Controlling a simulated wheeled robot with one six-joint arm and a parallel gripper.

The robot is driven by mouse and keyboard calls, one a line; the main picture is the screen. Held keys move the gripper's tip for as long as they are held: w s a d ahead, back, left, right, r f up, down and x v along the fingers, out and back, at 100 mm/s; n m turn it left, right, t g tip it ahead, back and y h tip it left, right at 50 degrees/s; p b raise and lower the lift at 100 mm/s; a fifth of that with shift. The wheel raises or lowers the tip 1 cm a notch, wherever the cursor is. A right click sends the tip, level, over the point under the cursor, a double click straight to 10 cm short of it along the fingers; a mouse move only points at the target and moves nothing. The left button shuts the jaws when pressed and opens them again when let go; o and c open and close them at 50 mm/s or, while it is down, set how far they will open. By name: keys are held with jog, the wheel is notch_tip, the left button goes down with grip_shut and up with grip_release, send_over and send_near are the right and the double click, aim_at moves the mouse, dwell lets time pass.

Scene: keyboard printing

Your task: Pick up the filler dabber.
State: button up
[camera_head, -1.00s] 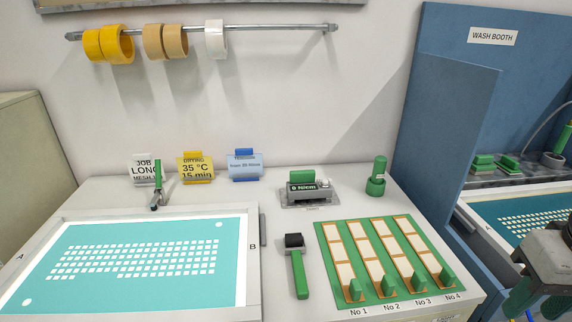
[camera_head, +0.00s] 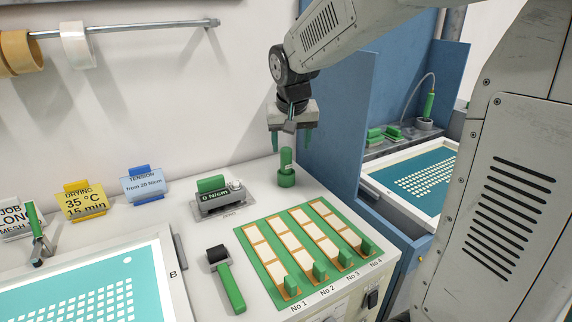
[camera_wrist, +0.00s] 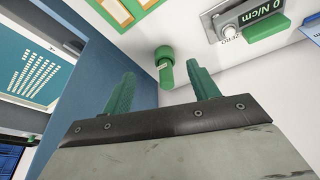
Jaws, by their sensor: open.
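A green upright piece with a round base and a small label, which looks like the filler dabber (camera_head: 287,168), stands on the white bench near its back right corner. My gripper (camera_head: 291,145) is above it, fingers pointing down, open and empty. In the wrist view the dabber (camera_wrist: 166,68) shows beyond and between my two green fingertips (camera_wrist: 161,74). It is apart from the fingers, and I cannot tell the exact height gap.
A tension gauge (camera_head: 219,199) stands left of the dabber. A green rack with white strips (camera_head: 270,262) lies in front, beside a black-headed green-handled tool (camera_head: 228,285). The blue wash booth panel (camera_head: 335,130) rises close on the right.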

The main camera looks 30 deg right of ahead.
jog(key=m, duration=0.1)
send_over(286, 156)
jog(key=s, duration=0.1)
jog(key=shift+t, duration=0.3)
jog(key=f, duration=0.5)
jog(key=shift+a, duration=0.25)
jog(key=x, duration=0.2)
jog(key=shift+w+d+f, duration=0.15)
jog(key=shift+w+f, duration=0.1)
jog(key=shift+w, duration=0.05)
jog(key=shift+h, duration=0.3)
jog(key=shift+x, duration=2.8)
jog(key=shift+d+r, duration=0.1)
jog(key=c, duration=1.1)
